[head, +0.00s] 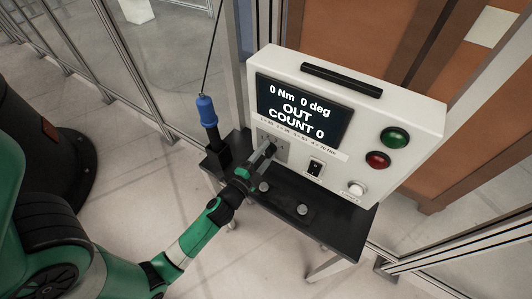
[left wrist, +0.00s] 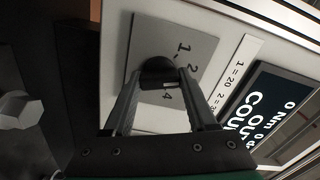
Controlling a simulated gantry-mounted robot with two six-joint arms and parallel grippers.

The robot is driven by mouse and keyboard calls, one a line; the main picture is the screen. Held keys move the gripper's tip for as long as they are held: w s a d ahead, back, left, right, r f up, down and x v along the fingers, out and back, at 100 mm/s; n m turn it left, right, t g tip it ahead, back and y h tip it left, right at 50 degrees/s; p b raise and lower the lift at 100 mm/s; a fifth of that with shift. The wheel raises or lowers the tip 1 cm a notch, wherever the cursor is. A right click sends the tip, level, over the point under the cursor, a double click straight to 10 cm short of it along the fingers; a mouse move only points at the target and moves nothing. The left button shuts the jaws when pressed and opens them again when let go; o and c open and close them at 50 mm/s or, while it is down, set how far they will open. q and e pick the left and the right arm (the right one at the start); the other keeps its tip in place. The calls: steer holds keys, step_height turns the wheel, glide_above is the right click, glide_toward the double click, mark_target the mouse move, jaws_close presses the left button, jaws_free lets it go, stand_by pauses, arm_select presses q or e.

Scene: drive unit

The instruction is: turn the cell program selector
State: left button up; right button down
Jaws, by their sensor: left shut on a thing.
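The cell program selector is a dark round knob (left wrist: 157,70) on a grey square plate (left wrist: 200,48) with numbers around it, seen in the left wrist view. The plate also shows in the head view (head: 282,151), low on the left of the white control box (head: 345,75). My left gripper (head: 268,150) reaches the plate from below; in the left wrist view its two fingers (left wrist: 158,88) are closed on the knob, one on each side. The knob's pointer direction is hard to read. My right gripper is not in view.
The box's display (head: 300,108) reads 0 Nm, 0 deg, OUT, COUNT 0. A blue-handled tool (head: 207,110) stands left. The dark table (head: 335,232) carries small metal parts.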

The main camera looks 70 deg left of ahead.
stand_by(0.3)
arm_select(q)
steer(key=o, duration=1.4)
steer(key=shift+c, duration=0.2)
steer(key=b+v, duration=0.4)
steer(key=v, duration=0.7)
steer(key=shift+s+d, duration=0.2)
steer(key=shift+d, duration=0.05)
